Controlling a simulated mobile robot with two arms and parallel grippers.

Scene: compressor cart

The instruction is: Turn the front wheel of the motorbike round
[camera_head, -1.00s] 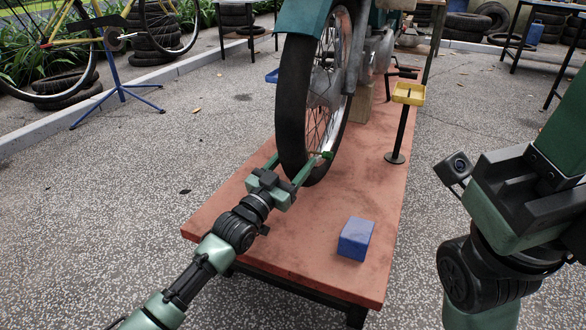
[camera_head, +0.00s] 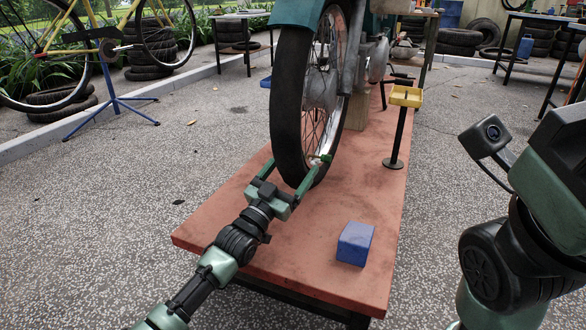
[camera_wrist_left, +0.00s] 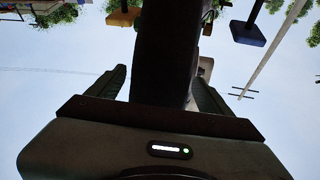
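The motorbike's front wheel (camera_head: 291,95) stands upright over the red-brown platform, with a black tyre, thin spokes and a grey hub. My left gripper (camera_head: 296,160) is at the lower front of the wheel, one green finger on each side of the tyre. In the left wrist view the dark tyre (camera_wrist_left: 165,60) runs between the two fingers, and a narrow gap shows beside the left one. Contact on the other side is unclear. My right arm is at the right edge of the head view; its fingers are out of frame.
The platform (camera_head: 290,255) carries a blue block (camera_head: 355,243) at its front right and a yellow tray on a black post (camera_head: 398,130) right of the wheel. A bicycle on a blue stand (camera_head: 108,85) is at the left. Open paving lies on both sides.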

